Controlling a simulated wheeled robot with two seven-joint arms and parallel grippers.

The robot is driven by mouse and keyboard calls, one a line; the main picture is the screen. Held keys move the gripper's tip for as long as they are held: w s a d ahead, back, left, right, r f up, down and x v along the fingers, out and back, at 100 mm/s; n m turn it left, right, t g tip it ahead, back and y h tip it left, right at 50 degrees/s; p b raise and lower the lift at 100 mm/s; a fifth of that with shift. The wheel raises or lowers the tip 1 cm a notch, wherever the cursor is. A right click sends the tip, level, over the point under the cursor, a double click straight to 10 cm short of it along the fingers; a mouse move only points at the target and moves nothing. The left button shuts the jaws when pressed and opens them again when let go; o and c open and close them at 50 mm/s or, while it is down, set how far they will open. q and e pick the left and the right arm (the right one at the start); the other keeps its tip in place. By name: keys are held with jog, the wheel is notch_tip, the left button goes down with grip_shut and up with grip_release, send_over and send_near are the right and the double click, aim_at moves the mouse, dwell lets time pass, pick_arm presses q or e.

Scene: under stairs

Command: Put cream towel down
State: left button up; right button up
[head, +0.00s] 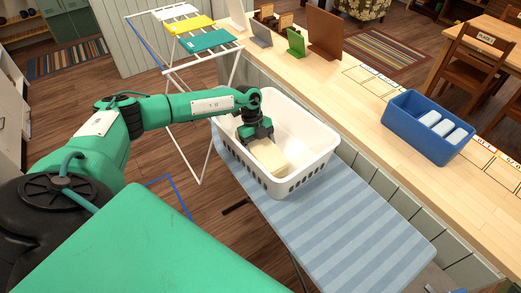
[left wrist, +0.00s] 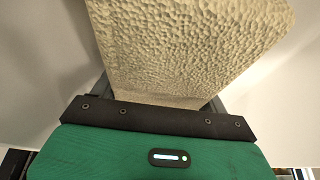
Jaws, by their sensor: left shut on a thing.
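The cream towel (head: 270,158) is a folded, textured block inside the white laundry basket (head: 318,160). My left gripper (head: 256,136) reaches down into the basket and is shut on one end of the towel. In the left wrist view the towel (left wrist: 185,45) extends out from the gripper (left wrist: 160,103), with the pale basket walls around it. I cannot tell whether the towel touches the basket floor. My right gripper is in neither view.
The basket stands on a blue striped ironing board (head: 350,235). A drying rack (head: 200,75) with white, yellow and teal cloths stands behind. On the wooden counter (head: 345,95) are a blue bin (head: 402,122) with white rolls and several upright panels, including a green one (head: 296,42).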

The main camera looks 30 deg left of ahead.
pick_arm(q)
jog(key=shift+f, duration=0.6)
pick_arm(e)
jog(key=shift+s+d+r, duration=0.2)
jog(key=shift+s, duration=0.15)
pick_arm(q)
jog(key=o, duration=1.1)
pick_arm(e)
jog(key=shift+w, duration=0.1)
